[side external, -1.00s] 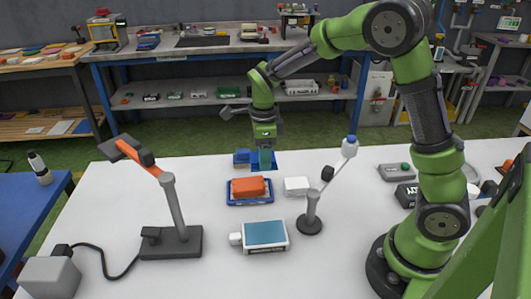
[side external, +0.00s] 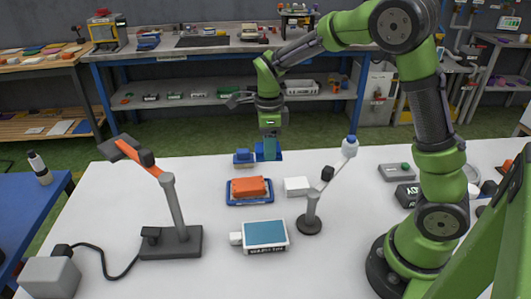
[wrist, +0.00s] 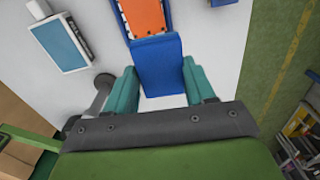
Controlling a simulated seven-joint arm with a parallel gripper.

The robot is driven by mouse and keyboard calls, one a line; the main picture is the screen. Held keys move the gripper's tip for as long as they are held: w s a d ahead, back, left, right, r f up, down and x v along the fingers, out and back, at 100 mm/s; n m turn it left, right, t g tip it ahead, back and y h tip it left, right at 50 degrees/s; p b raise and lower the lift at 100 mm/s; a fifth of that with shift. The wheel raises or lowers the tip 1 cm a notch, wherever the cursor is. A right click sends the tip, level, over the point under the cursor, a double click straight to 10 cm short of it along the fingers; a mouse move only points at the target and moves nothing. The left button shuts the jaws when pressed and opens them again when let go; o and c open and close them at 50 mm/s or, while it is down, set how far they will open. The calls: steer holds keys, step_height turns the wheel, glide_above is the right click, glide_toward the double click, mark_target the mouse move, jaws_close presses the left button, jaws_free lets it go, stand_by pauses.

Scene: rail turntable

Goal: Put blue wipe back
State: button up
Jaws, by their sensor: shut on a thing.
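My gripper (side external: 269,150) has teal fingers pointing down near the far edge of the white table. It is shut on a flat blue piece, the blue wipe (side external: 277,155). In the wrist view the blue wipe (wrist: 160,65) sits between the two fingers (wrist: 162,88), jutting past their tips. An orange block (side external: 248,187) lies on a blue tray (side external: 230,200) in front and to the left of my gripper. The orange block also shows in the wrist view (wrist: 147,17). Whether the wipe touches the table is hard to tell.
A small blue object (side external: 243,157) stands left of my gripper. A white block (side external: 297,186), a device with a teal screen (side external: 264,233) and a thin stand (side external: 311,210) are nearer. A grey post with an orange arm (side external: 175,210) stands left.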

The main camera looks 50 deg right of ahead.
glide_above(293, 164)
steer(key=f, duration=0.1)
step_height(293, 164, down, 10)
steer(key=shift+r, duration=0.1)
stand_by(0.4)
steer(key=o, duration=1)
steer(key=shift+f, duration=0.2)
